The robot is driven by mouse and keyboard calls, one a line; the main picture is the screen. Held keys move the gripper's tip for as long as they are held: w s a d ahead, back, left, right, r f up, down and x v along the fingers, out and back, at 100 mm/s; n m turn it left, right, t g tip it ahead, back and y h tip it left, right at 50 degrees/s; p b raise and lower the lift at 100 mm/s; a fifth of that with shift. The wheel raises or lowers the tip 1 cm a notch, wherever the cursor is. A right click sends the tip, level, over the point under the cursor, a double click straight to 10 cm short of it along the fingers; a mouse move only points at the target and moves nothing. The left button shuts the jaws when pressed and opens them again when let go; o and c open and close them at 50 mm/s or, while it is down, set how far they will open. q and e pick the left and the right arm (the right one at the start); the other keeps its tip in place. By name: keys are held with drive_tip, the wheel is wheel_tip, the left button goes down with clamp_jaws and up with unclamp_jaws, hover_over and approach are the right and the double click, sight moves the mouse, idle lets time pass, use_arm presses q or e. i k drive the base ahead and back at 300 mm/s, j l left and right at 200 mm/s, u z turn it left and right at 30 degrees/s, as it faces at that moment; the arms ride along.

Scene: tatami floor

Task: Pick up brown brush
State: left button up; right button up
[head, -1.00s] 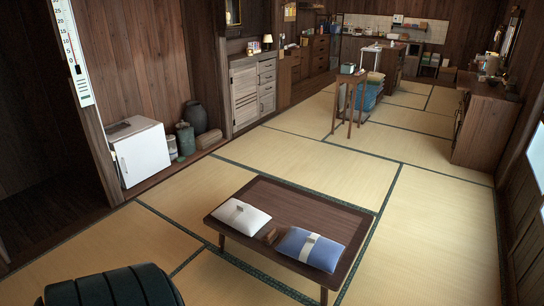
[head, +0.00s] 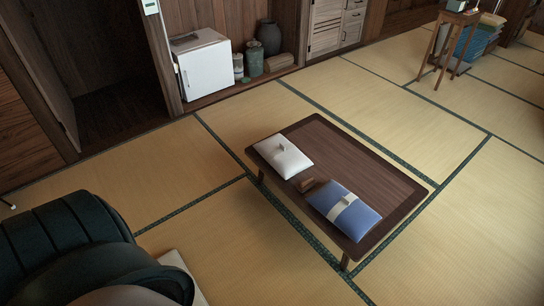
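A small brown block-like thing (head: 307,184), which looks like the brown brush, lies on the low dark wooden table (head: 370,170). It sits between a white pillow-like packet (head: 285,160) and a blue one with a pale band (head: 340,213), close to the table's near-left edge. It is small in the view, so bristles or handle cannot be made out. Neither of my grippers shows in the head view.
A dark, ribbed, rounded shape (head: 65,235) fills the lower-left corner; I cannot tell what it is. A white box (head: 205,72) and jars (head: 255,62) stand along the back wall. Tatami floor (head: 200,240) around the table is clear. A wooden stand (head: 447,45) is at the upper right.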

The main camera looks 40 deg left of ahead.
sight(308, 182)
drive_tip(key=i+u, duration=0.2)
drive_tip(key=u, duration=0.2)
drive_tip(key=i+l+u, duration=0.15)
drive_tip(key=u, duration=0.2)
drive_tip(key=i+l+u, duration=0.15)
drive_tip(key=u, duration=0.25)
drive_tip(key=i+l+u, duration=0.2)
drive_tip(key=u, duration=0.2)
drive_tip(key=i+l+u, duration=0.2)
drive_tip(key=u, duration=0.15)
drive_tip(key=i+l+u, duration=0.15)
drive_tip(key=l+u, duration=0.2)
